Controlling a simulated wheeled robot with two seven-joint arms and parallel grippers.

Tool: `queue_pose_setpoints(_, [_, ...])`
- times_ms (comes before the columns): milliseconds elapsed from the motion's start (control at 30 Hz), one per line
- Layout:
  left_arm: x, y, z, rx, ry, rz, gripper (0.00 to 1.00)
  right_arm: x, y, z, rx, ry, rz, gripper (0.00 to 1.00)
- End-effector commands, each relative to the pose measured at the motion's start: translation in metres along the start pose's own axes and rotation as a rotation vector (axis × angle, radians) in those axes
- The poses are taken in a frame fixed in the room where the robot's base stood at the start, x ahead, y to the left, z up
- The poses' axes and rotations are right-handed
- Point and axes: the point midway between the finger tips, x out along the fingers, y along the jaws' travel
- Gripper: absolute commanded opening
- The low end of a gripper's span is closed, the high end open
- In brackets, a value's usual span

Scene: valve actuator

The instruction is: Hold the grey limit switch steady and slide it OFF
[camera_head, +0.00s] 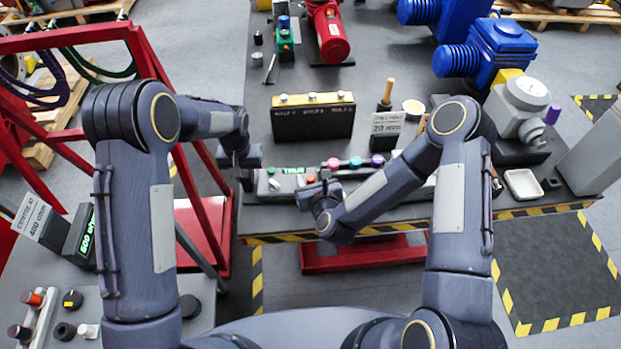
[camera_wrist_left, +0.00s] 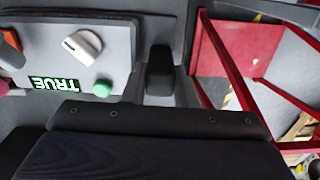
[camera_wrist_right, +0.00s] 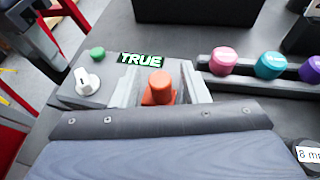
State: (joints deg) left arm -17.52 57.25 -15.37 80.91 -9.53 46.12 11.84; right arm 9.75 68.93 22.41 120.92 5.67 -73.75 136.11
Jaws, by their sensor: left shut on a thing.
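The grey limit switch (camera_head: 263,187) lies near the table's front edge, a flat grey box. In the right wrist view it shows a white knob (camera_wrist_right: 88,82), a green button (camera_wrist_right: 97,53), a lit TRUE display (camera_wrist_right: 141,60) and an orange slider knob (camera_wrist_right: 160,85). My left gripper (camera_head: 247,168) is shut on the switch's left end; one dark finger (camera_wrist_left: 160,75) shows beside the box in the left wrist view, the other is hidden. My right gripper (camera_wrist_right: 160,92) is open, its fingers on either side of the orange knob, with gaps visible.
A rail with pink (camera_wrist_right: 224,60), teal (camera_wrist_right: 270,65) and purple knobs stands just right of the switch. A black box (camera_head: 313,118) stands behind it. A red frame (camera_head: 160,80) stands left of the table. The striped front edge is close.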

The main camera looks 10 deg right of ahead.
Motion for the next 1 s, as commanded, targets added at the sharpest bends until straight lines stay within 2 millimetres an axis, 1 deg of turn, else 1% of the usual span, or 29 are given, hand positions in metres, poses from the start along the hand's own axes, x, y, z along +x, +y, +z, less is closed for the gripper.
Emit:
queue_pose_setpoints(33, [0.006,0.001,0.005,0.001,-0.017,0.000,0.00,0.000,0.000,-0.001,0.000,0.000,0.000,0.34])
queue_pose_setpoints(300, [0.006,0.001,0.005,0.001,-0.017,0.000,0.00,0.000,0.000,-0.001,0.000,0.000,0.000,0.00])
queue_pose_setpoints(567, [0.006,0.001,0.005,0.001,-0.017,0.000,0.00,0.000,0.002,-0.001,0.001,0.000,0.001,0.00])
queue_pose_setpoints(667, [0.006,0.001,0.005,0.001,-0.017,0.000,0.00,0.003,0.013,0.000,0.002,0.000,0.004,0.00])
queue_pose_setpoints(800, [0.006,0.001,0.005,0.002,-0.017,0.000,0.00,0.007,0.032,0.002,0.002,0.000,0.005,0.00])
queue_pose_setpoints(1000, [0.006,0.002,0.005,0.002,-0.017,0.001,0.00,0.008,0.035,0.003,0.001,-0.001,0.005,0.00])
